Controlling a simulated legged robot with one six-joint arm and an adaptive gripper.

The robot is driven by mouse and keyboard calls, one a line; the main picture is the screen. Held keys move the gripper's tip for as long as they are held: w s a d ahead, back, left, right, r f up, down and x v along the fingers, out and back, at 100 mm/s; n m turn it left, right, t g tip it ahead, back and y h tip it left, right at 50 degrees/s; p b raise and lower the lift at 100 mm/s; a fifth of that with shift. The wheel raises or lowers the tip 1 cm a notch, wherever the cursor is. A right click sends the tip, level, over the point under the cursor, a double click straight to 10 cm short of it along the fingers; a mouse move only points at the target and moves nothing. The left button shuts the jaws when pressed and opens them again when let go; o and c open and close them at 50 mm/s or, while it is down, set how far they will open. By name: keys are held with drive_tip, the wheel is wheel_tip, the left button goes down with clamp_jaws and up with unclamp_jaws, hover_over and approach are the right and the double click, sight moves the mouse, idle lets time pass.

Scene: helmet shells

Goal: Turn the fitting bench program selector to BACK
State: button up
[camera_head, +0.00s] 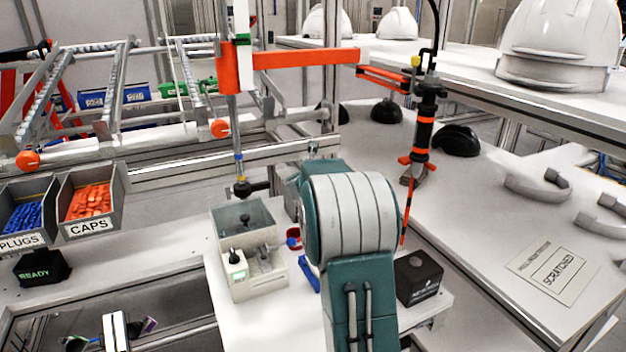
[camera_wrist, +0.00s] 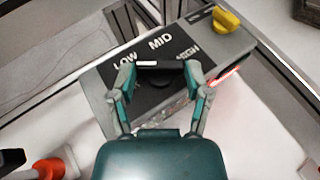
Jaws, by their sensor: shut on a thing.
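In the wrist view a grey control box (camera_wrist: 100,95) has a dark face lettered LOW, MID and HIGH. My gripper (camera_wrist: 162,70) is over this face, its two fingers at the ends of a black bar-shaped knob (camera_wrist: 160,66), shut on it. A white mark on the knob's left end lies just below LOW. A yellow knob (camera_wrist: 227,19) sits at the box's upper right corner, apart from my fingers; the small lettering beside it is too small to read. No BACK label is readable. In the head view my arm hides the gripper and the held knob.
In the head view, a pale box (camera_head: 249,271) with a small black knob stands left of my arm, and a black box (camera_head: 418,278) stands right. A hanging tool (camera_head: 424,125) is close on the right. Bins of plugs (camera_head: 25,215) and caps (camera_head: 90,200) are at far left.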

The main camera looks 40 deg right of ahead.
drive_tip(key=shift+n+t, duration=0.4)
idle(0.3)
drive_tip(key=o, duration=1.2)
drive_tip(key=shift+w+y, duration=0.1)
drive_tip(key=shift+y, duration=0.2)
drive_tip(key=shift+c, duration=0.2)
drive_tip(key=v, duration=1.2)
drive_tip(key=shift+w, duration=0.1)
